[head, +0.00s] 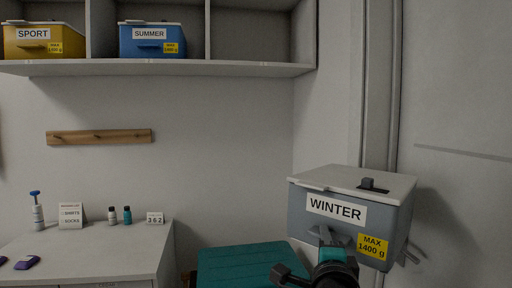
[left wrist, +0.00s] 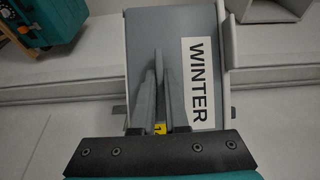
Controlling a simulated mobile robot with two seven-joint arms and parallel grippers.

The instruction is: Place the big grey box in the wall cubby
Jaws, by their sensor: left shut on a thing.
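The big grey box (head: 325,222) has a pale lid with a dark knob, a WINTER label and a yellow "MAX 1400 g" label. It is at the right of the head view, held up and slightly turned. My left gripper (head: 334,244) is shut on the box's front, below the WINTER label; its fingers hide the handle there. In the left wrist view the box (left wrist: 210,50) fills the middle, with the gripper fingers (left wrist: 160,100) against it. The wall cubby (head: 180,68) is at the upper left; its right compartment (head: 250,28) looks empty. My right gripper is not seen.
A yellow SPORT box (head: 70,42) and a blue SUMMER box (head: 172,32) fill the other visible compartments. Below are a wooden hook rail (head: 98,137), a desk (head: 100,245) with small bottles and signs, and a teal case (head: 250,262). Open air lies between box and cubby.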

